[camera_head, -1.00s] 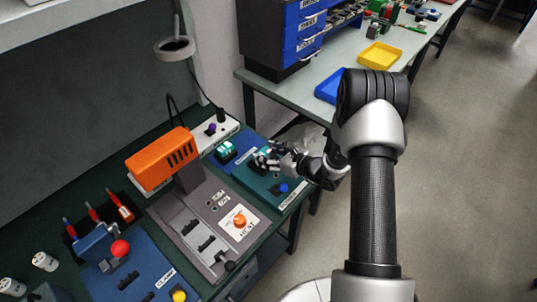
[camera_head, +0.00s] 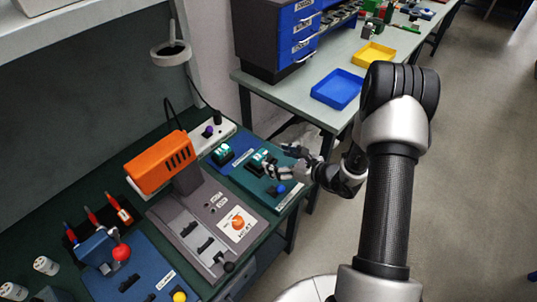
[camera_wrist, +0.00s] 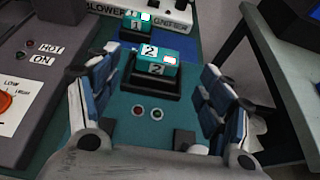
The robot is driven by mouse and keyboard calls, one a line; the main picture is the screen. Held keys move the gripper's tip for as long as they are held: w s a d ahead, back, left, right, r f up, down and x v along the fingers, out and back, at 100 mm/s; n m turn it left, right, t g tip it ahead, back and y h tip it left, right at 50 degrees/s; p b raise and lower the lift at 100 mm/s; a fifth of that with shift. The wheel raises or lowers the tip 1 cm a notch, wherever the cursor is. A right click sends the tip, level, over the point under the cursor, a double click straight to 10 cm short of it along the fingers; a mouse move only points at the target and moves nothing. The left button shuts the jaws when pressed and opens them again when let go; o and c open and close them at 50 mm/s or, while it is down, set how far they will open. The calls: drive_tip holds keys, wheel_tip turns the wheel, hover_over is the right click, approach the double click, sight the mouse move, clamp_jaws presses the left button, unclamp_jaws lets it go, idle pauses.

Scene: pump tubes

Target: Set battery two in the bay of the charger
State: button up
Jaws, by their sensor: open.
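Battery two (camera_wrist: 155,64), a teal block with white labels reading 2, sits in the black bay (camera_wrist: 172,88) of the teal charger (camera_wrist: 132,132) in the wrist view. It looks level; how deep it sits is hard to tell. My gripper (camera_wrist: 160,76) is open and empty, its blue-padded fingers apart on the near side of the battery, not touching it. In the head view, battery two (camera_head: 262,157) is in the charger (camera_head: 262,190), with my gripper (camera_head: 276,163) just to its right.
Battery one (camera_wrist: 138,24) sits in a dark holder on a blue panel behind the charger. A red and a green lamp (camera_wrist: 157,113) are on the charger. A grey heater station with an orange head (camera_head: 160,160) stands to the left. Blue (camera_head: 337,88) and yellow trays lie on another bench.

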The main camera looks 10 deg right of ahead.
drive_tip(key=v, duration=0.5)
drive_tip(key=s+a+r+n+g+y, duration=0.1)
drive_tip(key=s+a+r+n+g, duration=0.3)
drive_tip(key=s+a+r+n, duration=0.35)
drive_tip(key=s+a+r+n+g+y, duration=0.1)
drive_tip(key=s+a+r+n+g, duration=0.35)
drive_tip(key=a+r+n, duration=0.5)
drive_tip(key=s+d+r+n+t+h, duration=0.1)
drive_tip(key=s+d+r+n+h, duration=0.3)
drive_tip(key=s+d+n+h, duration=0.1)
drive_tip(key=s+d+r+n+t+h, duration=0.1)
drive_tip(key=s+d+r+n+h, duration=0.4)
drive_tip(key=s, duration=0.5)
drive_tip(key=shift+s+d+n+p, duration=0.3)
drive_tip(key=shift+d+n+p, duration=0.1)
drive_tip(key=shift+n, duration=0.5)
drive_tip(key=shift+c, duration=0.6)
